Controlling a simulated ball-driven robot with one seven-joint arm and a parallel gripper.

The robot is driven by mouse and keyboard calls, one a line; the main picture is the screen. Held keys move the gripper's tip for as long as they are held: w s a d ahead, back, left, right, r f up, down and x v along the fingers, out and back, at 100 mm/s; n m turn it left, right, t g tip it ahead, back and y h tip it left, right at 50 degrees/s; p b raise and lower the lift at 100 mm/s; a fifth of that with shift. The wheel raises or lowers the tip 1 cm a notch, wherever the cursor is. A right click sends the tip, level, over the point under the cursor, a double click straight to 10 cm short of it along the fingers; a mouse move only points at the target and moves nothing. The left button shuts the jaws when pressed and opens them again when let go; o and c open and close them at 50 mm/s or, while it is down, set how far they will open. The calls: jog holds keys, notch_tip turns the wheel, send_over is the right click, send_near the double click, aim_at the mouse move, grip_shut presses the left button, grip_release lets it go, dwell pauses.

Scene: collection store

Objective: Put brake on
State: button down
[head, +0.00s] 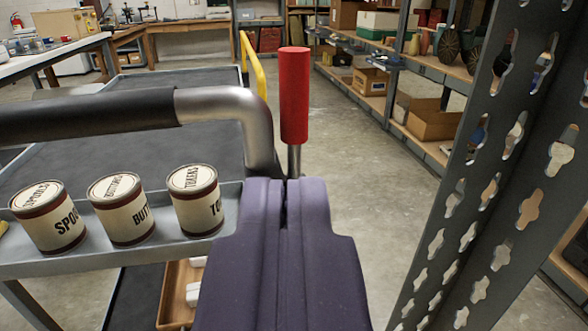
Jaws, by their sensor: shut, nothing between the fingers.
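A red cylindrical handle (294,95) stands upright on a thin metal stem, just right of the bend in the cart's push bar. It looks like the brake lever. The stem's lower end is hidden behind my gripper. The push bar (225,103) is bare metal with a black grip (85,117). The grey cart (190,80) extends behind it. My gripper (285,190), dark purple, is at the bottom centre. Its fingers are shut together and empty. Its tips appear just below the red handle, in front of the stem; I cannot tell whether they touch.
Three labelled cans, spools (47,218), buttons (122,209) and tokens (195,201), stand on a grey tray left of my gripper. A perforated metal upright (480,190) is close on the right. A yellow rail (254,66) rises behind the bar. Floor (365,150) is clear between cart and shelves.

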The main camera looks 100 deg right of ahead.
aim_at(281, 73)
jog(key=shift+a, duration=0.95)
jog(key=d, duration=0.4)
jog(key=s+d+b, duration=0.1)
jog(key=d, duration=0.4)
jog(key=s+d+b, duration=0.1)
jog(key=d, duration=0.3)
jog(key=shift+s+d, duration=0.1)
jog(key=shift+d, duration=0.35)
jog(key=shift+d+r+b, duration=0.2)
jog(key=shift+d+b, duration=0.2)
jog(key=shift+d, duration=0.6)
jog(key=shift+d+r+b, duration=0.2)
jog(key=shift+d+b, duration=0.15)
jog(key=shift+d, duration=0.6)
jog(key=shift+a, duration=0.1)
